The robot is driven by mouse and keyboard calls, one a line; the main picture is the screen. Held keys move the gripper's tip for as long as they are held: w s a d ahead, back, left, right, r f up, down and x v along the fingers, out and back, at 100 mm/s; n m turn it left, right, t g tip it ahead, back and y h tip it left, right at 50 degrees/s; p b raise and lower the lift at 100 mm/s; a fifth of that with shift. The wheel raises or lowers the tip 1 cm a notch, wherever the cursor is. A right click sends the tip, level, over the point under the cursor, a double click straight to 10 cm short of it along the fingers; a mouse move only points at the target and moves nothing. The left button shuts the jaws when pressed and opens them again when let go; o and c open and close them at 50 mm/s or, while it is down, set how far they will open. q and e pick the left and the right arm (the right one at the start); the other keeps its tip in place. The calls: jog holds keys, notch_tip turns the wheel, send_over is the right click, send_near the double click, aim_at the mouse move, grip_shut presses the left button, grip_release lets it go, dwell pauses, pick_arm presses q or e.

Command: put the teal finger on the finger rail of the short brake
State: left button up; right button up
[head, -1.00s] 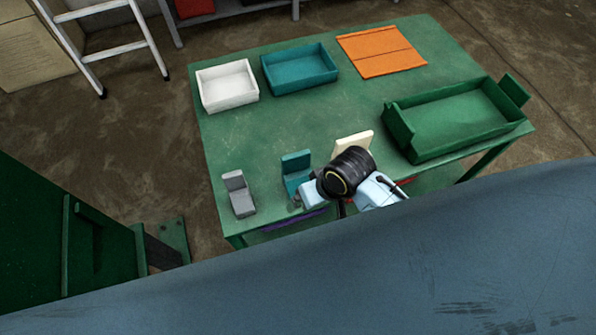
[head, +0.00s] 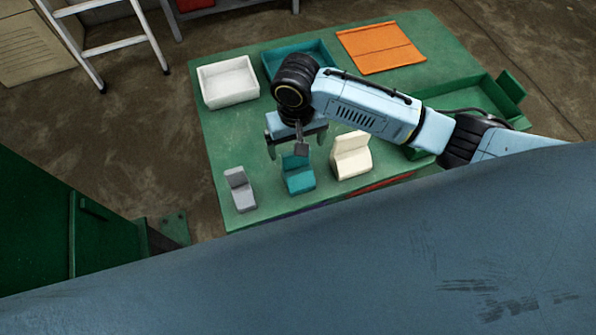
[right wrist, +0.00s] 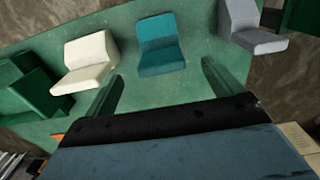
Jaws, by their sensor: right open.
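The teal finger (head: 299,180), an L-shaped block with a raised back, stands on the green table between a grey finger and a cream finger. In the right wrist view the teal finger (right wrist: 162,55) lies ahead of and between my open jaws, untouched. My right gripper (head: 296,151) is open and empty, pointing down above and just behind the teal finger; its two fingers also show in the right wrist view (right wrist: 161,77). A dark green machine (head: 35,225) at the left edge may be the short brake; I cannot make out its finger rail. My left gripper is not in view.
The grey finger (head: 239,190) and cream finger (head: 351,158) stand close on either side. A white tray (head: 228,83), a teal tray (head: 325,52) and an orange panel (head: 381,48) lie farther back. A green tray (head: 508,98) is partly behind my right arm. A ladder (head: 152,38) stands back left.

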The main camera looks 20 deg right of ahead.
aim_at(297, 163)
notch_tip(297, 163, down, 9)
jog(key=shift+w+f+b, duration=0.1)
jog(key=shift+w+b, duration=0.05)
jog(key=shift+b, duration=0.15)
jog(key=c, duration=1.5)
